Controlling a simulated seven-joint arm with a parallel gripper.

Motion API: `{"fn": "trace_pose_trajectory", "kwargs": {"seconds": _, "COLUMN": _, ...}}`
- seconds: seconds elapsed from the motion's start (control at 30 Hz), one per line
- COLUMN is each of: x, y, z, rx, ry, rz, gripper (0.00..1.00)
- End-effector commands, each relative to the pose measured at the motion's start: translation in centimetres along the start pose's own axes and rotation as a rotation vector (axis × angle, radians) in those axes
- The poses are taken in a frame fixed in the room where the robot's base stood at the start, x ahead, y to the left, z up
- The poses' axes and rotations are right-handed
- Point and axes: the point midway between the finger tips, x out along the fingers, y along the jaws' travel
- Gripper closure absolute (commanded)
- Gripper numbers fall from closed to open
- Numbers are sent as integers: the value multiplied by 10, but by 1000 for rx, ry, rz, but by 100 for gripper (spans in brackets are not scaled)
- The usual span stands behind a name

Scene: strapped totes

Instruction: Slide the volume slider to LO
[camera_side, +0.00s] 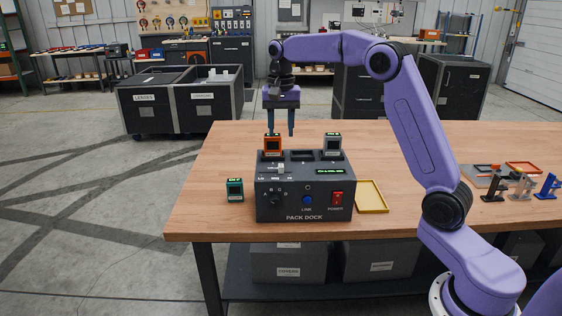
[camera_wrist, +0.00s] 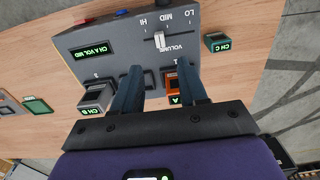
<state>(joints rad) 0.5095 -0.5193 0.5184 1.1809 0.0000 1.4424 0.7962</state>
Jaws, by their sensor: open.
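The dark grey pack dock (camera_side: 305,198) stands on the wooden table. Its volume slider (camera_wrist: 159,40) has a light knob at the MID mark, between HI and LO; in the side view the knob (camera_side: 280,167) is on the dock's top face, small. In the wrist view LO is at the right end of the track. The display (camera_wrist: 91,50) reads "CH A VOL MID". My gripper (camera_side: 281,133) is open and empty, pointing down above the dock's back, apart from the slider; its fingers (camera_wrist: 160,72) also show in the wrist view.
An orange pack (camera_side: 272,145) stands in the left slot and a grey pack (camera_side: 332,146) in the right slot; the middle slot looks empty. A teal pack (camera_side: 235,190) stands left of the dock. A yellow tray (camera_side: 371,196) lies right of it.

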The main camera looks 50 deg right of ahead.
Motion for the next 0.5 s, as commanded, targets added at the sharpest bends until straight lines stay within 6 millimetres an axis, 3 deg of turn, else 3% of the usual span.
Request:
{"fn": "trace_pose_trajectory", "kwargs": {"seconds": 0.3, "x": 61, "y": 1, "z": 1, "rx": 0, "ry": -4, "rz": 4, "gripper": 57}}
{"fn": "trace_pose_trajectory", "kwargs": {"seconds": 0.5, "x": 90, "y": 0, "z": 0, "rx": -1, "ry": -2, "rz": 2, "gripper": 57}}
